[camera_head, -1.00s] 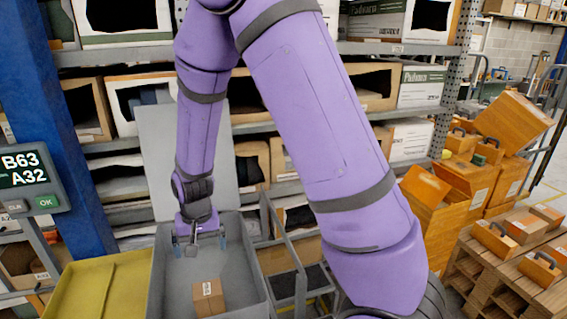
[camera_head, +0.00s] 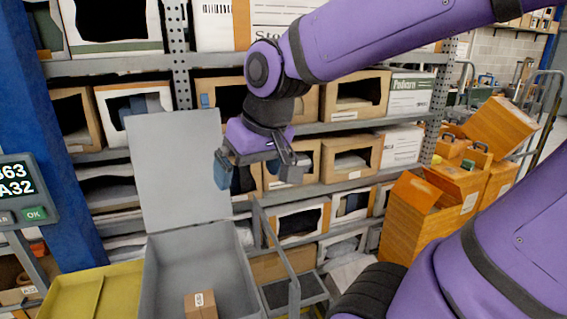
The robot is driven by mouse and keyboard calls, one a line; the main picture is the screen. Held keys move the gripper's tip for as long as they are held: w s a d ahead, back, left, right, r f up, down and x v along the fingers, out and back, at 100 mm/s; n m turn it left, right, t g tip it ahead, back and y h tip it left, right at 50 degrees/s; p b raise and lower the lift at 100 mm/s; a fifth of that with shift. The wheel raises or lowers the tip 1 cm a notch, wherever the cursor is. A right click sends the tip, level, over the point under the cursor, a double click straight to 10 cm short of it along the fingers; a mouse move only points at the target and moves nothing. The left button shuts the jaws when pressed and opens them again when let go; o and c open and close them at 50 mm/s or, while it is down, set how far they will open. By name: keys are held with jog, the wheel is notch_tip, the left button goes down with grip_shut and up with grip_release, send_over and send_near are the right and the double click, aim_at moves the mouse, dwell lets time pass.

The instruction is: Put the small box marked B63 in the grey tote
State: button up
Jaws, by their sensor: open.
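A small brown cardboard box (camera_head: 201,305) with a white label lies on the floor of the grey tote (camera_head: 238,271), near its front. The label is too small to read for certain. The tote's grey lid (camera_head: 176,170) stands upright behind it. My gripper (camera_head: 256,181) is open and empty, above and behind the tote's right side, in front of the shelves. It is well apart from the box.
A yellow tote (camera_head: 75,292) stands left of the grey one. A screen (camera_head: 22,190) reading "63" and "A32" is at the left edge. Racks with open cartons (camera_head: 357,95) stand behind. Orange cases (camera_head: 420,215) are stacked at right. A metal frame (camera_head: 293,285) stands right of the tote.

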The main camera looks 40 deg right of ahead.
jog(key=s+d+r, duration=0.1)
jog(key=s+r, duration=0.1)
jog(key=s, duration=0.4)
jog(key=shift+s+d+r+n+t+h, duration=0.3)
jog(key=shift+s+r+t+h, duration=0.05)
jog(key=shift+t+h, duration=0.05)
jog(key=shift+c, duration=0.5)
